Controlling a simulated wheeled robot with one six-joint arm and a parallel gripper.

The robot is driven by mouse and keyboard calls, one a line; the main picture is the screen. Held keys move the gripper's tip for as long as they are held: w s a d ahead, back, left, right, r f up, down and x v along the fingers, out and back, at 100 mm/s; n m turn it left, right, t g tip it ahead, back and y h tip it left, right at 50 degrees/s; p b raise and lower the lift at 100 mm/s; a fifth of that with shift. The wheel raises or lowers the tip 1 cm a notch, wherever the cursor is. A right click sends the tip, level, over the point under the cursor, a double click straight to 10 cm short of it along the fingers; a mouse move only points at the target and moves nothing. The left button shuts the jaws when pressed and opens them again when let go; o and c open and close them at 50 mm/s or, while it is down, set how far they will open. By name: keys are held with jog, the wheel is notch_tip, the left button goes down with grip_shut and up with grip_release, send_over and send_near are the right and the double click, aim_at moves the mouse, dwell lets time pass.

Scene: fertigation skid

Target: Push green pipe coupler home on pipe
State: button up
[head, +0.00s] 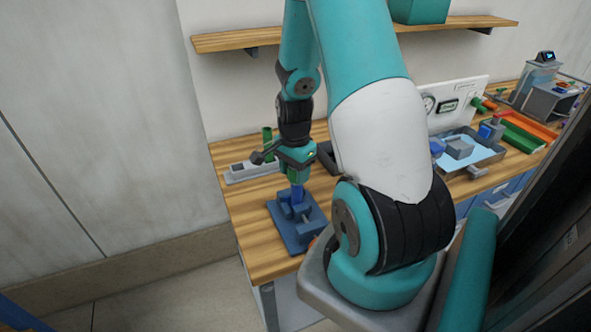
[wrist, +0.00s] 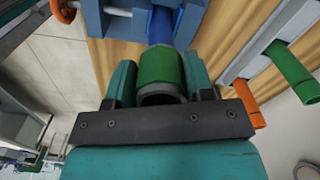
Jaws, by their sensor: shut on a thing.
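The green pipe coupler (wrist: 158,68) is between the two fingers of my gripper (wrist: 158,85), which is shut on it. Its near end shows an open grey bore in the wrist view. A blue pipe (wrist: 161,24) lies directly beyond the coupler, in line with it. The coupler's far end meets or overlaps the pipe; how deep cannot be told. In the head view my gripper (head: 293,172) points down over the blue pipe (head: 297,194), which stands upright in a blue vise (head: 297,225) on the bench. The coupler (head: 292,174) is partly hidden there by my gripper.
A grey rack (head: 240,173) with a green pipe piece (head: 267,140) stands behind my gripper; in the wrist view it holds green and orange pieces. A tray (head: 470,155) and a gauge panel (head: 455,105) stand to the right. A wooden shelf (head: 350,34) hangs above.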

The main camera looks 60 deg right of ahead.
jog(key=o, duration=0.7)
jog(key=shift+o, duration=0.2)
jog(key=shift+r, duration=0.1)
jog(key=shift+r+p, duration=2)
jog(key=shift+r, duration=0.2)
jog(key=shift+o, duration=0.5)
jog(key=o, duration=0.5)
jog(key=shift+c, duration=0.2)
